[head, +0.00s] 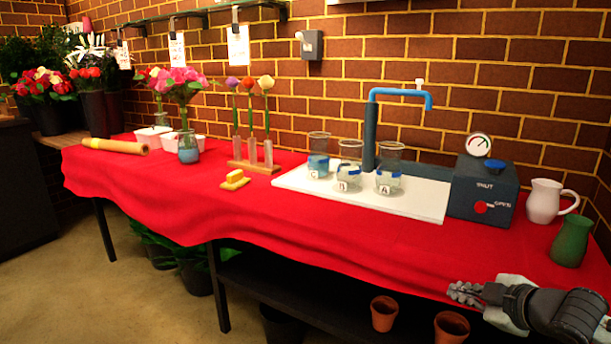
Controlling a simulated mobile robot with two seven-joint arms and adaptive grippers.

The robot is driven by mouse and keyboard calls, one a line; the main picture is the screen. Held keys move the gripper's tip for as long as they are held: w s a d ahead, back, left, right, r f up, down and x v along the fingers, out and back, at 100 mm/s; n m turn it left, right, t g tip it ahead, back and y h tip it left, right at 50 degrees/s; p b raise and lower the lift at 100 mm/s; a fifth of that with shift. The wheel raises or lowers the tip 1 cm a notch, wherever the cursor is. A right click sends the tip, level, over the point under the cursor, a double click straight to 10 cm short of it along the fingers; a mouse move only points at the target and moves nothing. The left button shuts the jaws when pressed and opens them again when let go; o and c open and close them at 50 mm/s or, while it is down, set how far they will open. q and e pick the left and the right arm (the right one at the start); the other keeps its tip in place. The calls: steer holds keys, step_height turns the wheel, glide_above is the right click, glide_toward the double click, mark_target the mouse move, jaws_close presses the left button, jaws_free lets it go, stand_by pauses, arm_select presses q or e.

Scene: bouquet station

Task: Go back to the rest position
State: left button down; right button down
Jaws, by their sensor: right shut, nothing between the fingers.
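My right gripper (466,293) is at the lower right, in front of the table's right end. Its fingers are shut with nothing between them and point left. It is apart from the jugs and the glasses. My left gripper is not in the head view. The red-covered table (330,235) runs along the brick wall. On it a white board (429,210) carries three glasses labelled C (318,165), B (349,178) and A (388,180). Glass C holds blue liquid.
A white jug (544,200) and a green jug (571,241) stand at the right end. Terracotta pots (384,313) sit below. Floor at lower left is clear.

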steer(key=s+a+f+m+g+h, duration=0.1)
steer(key=s+a+f+m+g, duration=0.15)
steer(key=s+f, duration=0.45)
steer(key=s+a+f+m+g+h, duration=0.1)
steer(key=s+f+m, duration=0.25)
steer(key=f, duration=0.75)
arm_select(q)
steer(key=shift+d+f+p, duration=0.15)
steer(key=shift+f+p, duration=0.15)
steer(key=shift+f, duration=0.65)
arm_select(e)
steer(key=s+f+m+g+h, duration=0.1)
steer(key=s+f+m+g, duration=0.1)
steer(key=s+f, duration=0.3)
steer(key=s+a+f+m+g, duration=0.1)
steer(key=s+f+m+g, duration=0.2)
steer(key=s, duration=0.9)
step_height(320, 180, down, 4)
steer(key=shift+r+h, duration=0.25)
steer(key=shift+h, duration=0.15)
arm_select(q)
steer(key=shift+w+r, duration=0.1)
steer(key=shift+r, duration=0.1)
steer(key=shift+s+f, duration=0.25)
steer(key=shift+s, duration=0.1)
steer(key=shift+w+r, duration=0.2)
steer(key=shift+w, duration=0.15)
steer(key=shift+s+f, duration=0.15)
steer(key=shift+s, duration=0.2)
